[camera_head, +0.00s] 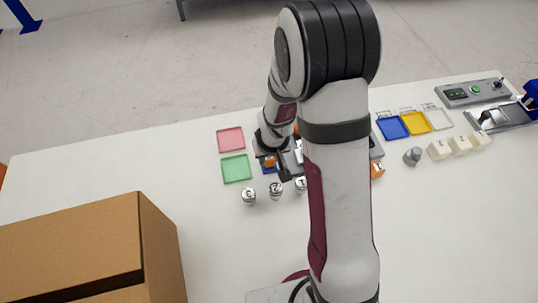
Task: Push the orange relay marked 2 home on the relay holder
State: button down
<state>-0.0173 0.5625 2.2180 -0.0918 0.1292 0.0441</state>
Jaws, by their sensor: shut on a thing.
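My gripper (279,168) points down over the work area left of the table's middle, partly hidden by my own arm. An orange relay (269,162) shows right at its fingers, with a blue patch around it. My gripper appears shut on this relay; its marking is too small to read. Another orange relay (377,170) with a dark mark sits just right of my arm. A grey holder (376,148) shows at the right edge of my arm and seems to continue behind it. Most of it is hidden, so I cannot tell how the relays sit on it.
Pink (230,139) and green (236,168) trays lie left of my gripper. Several metal cylinders (249,197) stand in front. Blue (392,127) and yellow (416,123) trays, white blocks (460,145) and a control box (470,92) are right. A cardboard box (70,250) fills the lower left.

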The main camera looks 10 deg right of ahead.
jog(key=shift+f, duration=0.4)
jog(key=c, duration=0.5)
grip_release()
jog(key=shift+r, duration=0.1)
jog(key=v, duration=1.5)
jog(key=s+a+r+m+g+y, duration=0.1)
jog(key=s+r+m, duration=0.1)
jog(key=s, duration=0.8)
jog(key=s+a+r+m+g, duration=0.2)
jog(key=s+r+m, duration=0.1)
jog(key=s, duration=0.7)
jog(key=shift+s+m+y, duration=0.2)
jog(key=shift+m+y, duration=0.1)
jog(key=shift+y, duration=0.1)
